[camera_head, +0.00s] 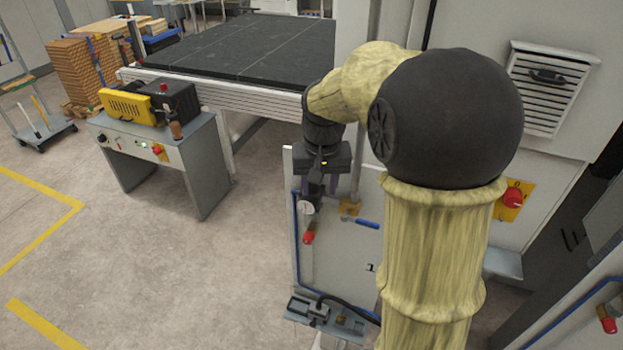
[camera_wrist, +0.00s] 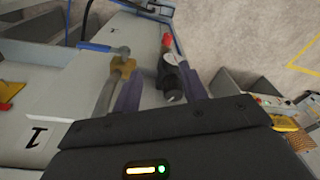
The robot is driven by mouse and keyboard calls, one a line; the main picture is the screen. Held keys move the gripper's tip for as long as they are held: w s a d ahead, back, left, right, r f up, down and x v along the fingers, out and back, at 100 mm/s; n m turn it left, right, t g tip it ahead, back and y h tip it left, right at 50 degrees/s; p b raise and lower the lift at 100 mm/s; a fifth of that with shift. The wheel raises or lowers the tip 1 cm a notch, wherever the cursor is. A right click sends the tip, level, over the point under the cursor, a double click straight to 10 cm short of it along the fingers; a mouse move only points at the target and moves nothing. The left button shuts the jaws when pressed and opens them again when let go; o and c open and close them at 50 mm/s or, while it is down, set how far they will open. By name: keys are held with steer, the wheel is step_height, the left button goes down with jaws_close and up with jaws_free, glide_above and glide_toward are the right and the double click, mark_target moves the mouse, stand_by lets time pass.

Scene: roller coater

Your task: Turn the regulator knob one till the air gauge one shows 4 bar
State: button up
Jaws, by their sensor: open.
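The regulator is a small dark unit on the light panel marked 1. Its black regulator knob (camera_head: 313,188) points up, just below my gripper in the head view; the knob also shows in the wrist view (camera_wrist: 172,97). The white round air gauge (camera_head: 307,207) sits on its front and shows partly in the wrist view (camera_wrist: 172,58). The needle is too small to read. My gripper (camera_wrist: 160,73) is open, its two purple fingers pointing down. In the wrist view the knob appears between them, closer to the right finger. I cannot tell whether they touch it.
A red part (camera_head: 309,238) hangs below the gauge. A brass valve (camera_head: 350,207) with a blue handle (camera_head: 367,223) is close by on the right. The panel (camera_head: 340,262) carries a blue hose. A grey control bench (camera_head: 150,150) stands left; the floor between is clear.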

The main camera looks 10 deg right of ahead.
steer(key=s+f+n+t, duration=0.1)
steer(key=s+f+n, duration=0.1)
steer(key=s+f, duration=0.8)
steer(key=s+b, duration=0.1)
steer(key=s, duration=0.2)
steer(key=shift+s+a+f, duration=0.15)
steer(key=shift+s+a, duration=0.05)
steer(key=shift+s, duration=0.2)
steer(key=shift+c, duration=0.7)
steer(key=shift+a, duration=0.1)
